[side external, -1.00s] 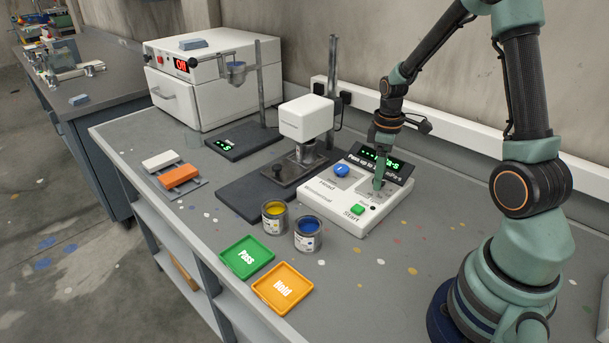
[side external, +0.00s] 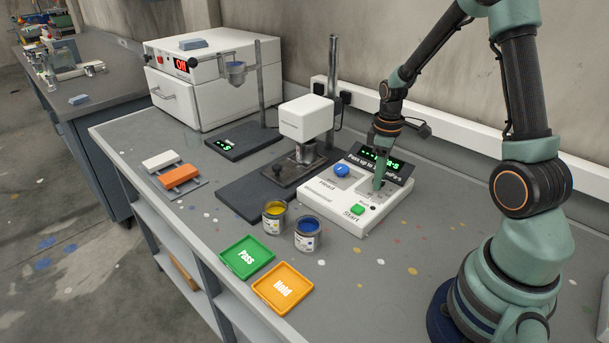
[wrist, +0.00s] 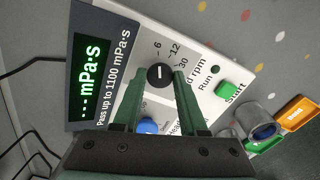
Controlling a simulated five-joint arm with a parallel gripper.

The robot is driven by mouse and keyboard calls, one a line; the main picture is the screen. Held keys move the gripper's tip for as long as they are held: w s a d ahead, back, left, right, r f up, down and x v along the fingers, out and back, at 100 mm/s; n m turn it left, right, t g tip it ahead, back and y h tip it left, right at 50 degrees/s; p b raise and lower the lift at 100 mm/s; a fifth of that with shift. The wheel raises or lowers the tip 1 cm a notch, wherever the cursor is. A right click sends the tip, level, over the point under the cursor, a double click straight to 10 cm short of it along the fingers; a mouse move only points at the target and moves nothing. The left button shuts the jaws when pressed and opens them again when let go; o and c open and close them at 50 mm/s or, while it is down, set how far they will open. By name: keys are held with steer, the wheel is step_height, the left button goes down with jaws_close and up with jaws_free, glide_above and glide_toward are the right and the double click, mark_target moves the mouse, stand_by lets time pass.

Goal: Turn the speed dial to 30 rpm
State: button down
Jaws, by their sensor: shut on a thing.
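In the wrist view the speed dial (wrist: 160,78) is a round black knob with a short white mark on the white control panel (wrist: 205,98). Printed marks 6, 12 and 30 with "rpm" run around it. I cannot tell which mark the pointer meets. My gripper (wrist: 158,71) has one green finger on each side of the dial and is shut on it. In the side external view my gripper (side external: 378,184) reaches down onto the panel, and its fingers hide the dial.
A green Start button (side external: 357,209), a dark Run lamp (wrist: 215,69) and a blue knob (side external: 341,170) are near the dial. A display (side external: 380,160) stands behind. Yellow (side external: 274,214) and blue (side external: 308,234) paint cans stand in front, beside Pass (side external: 246,257) and Hold (side external: 281,289) trays.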

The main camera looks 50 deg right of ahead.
steer(key=m, duration=0.3)
steer(key=shift+m, duration=0.4)
steer(key=m, duration=0.3)
steer(key=shift+r+m, duration=0.1)
steer(key=shift+m, duration=0.3)
steer(key=m, duration=0.3)
steer(key=shift+m, duration=2.2)
steer(key=shift+c, duration=2.3)
jaws_free()
